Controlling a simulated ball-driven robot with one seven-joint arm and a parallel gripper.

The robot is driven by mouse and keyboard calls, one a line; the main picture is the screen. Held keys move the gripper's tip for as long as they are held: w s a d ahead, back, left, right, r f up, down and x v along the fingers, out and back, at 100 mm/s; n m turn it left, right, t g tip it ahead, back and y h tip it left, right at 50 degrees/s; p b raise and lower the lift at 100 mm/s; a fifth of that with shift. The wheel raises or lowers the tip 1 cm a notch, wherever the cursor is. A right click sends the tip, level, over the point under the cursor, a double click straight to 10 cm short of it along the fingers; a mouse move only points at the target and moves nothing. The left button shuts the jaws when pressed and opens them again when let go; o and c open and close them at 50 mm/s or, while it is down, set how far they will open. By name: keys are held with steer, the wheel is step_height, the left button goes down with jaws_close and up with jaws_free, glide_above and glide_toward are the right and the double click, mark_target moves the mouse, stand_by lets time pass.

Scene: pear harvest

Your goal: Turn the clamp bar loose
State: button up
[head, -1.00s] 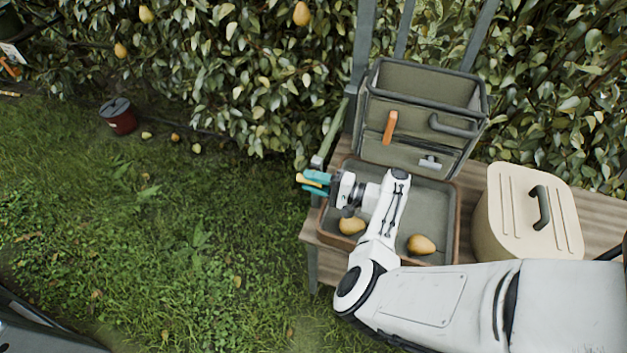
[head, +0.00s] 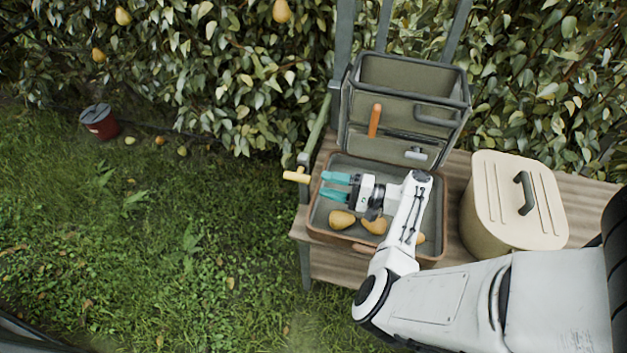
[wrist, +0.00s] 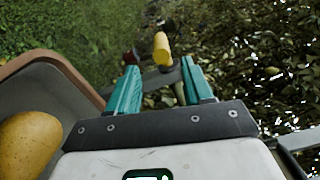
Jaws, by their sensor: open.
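The clamp bar is a short yellow bar (head: 296,176) at the left end of the bench, beside a grey clamp (head: 304,160) with a green pole (head: 319,122) rising from it. In the head view the bar lies roughly sideways. In the wrist view the yellow bar (wrist: 162,48) shows beyond the gap between my teal fingertips. My gripper (head: 324,185) is open and empty over the left part of the tray, its fingers pointing left toward the bar with a small gap between. It also shows in the wrist view (wrist: 160,70).
A brown-rimmed tray (head: 314,212) holds pears (head: 342,220), one partly behind my arm. An olive tool organiser (head: 400,75) stands behind it. A cream lidded box (head: 512,205) is to the right. Hedge lies behind; a red bucket (head: 100,122) stands on grass at left.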

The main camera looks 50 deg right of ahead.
steer(key=shift+v, duration=1.15)
